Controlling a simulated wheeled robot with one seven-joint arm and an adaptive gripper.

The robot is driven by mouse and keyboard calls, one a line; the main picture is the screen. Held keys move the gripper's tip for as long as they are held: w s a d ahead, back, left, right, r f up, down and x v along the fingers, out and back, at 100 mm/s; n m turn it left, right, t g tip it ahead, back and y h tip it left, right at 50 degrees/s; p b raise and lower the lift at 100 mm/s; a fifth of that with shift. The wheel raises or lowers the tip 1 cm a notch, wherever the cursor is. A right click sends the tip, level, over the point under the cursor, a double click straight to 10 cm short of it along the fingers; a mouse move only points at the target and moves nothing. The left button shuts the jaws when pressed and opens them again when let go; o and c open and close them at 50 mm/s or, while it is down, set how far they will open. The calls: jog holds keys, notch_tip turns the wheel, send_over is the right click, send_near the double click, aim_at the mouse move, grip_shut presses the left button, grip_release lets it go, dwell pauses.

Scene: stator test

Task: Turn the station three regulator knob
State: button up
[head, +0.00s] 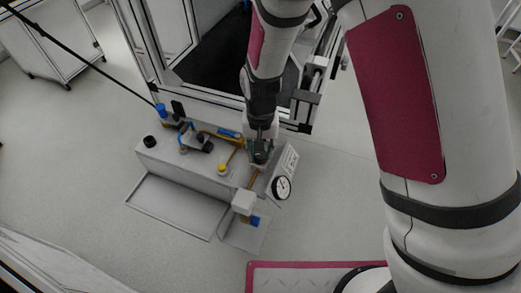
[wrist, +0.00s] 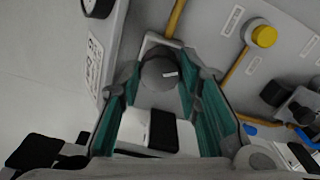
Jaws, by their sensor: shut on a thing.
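The regulator knob (wrist: 158,74) is a dark grey round knob with a small white mark on top. It sits on a pale square base on the station's grey top, between my fingers in the wrist view. My gripper (wrist: 162,82) has its green-padded fingers closed around the knob, one on each side. In the head view my gripper (head: 260,156) reaches down onto the right end of the grey test station (head: 160,158). It hides the knob there.
A white-faced gauge (head: 282,187) stands at the station's right end. A yellow button (head: 222,168) and yellow pipes lie left of my gripper. Blue and black fittings (head: 160,112) stand at the back left. A shallow tray (head: 170,207) lies in front.

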aim_at(261, 154)
jog(key=o, duration=1.1)
jog(key=shift+o, duration=0.2)
notch_tip(261, 154, up, 12)
jog(key=shift+r, duration=0.1)
jog(key=s+d+r+t+p, duration=0.1)
jog(key=s+d+r, duration=0.3)
jog(key=d+r, duration=0.3)
jog(key=s+d+r+t+p, duration=0.15)
jog(key=s+d+r, duration=0.3)
jog(key=r, duration=0.45)
jog(key=s+d+r+t+p, duration=0.1)
jog(key=s+d+r, duration=0.2)
jog(key=s, duration=0.4)
jog(key=s+d+r+p, duration=0.1)
jog(key=s+d+r, duration=0.2)
jog(key=s+d, duration=0.3)
jog(key=shift+s+r+t, duration=0.35)
jog(key=shift+s, duration=0.15)
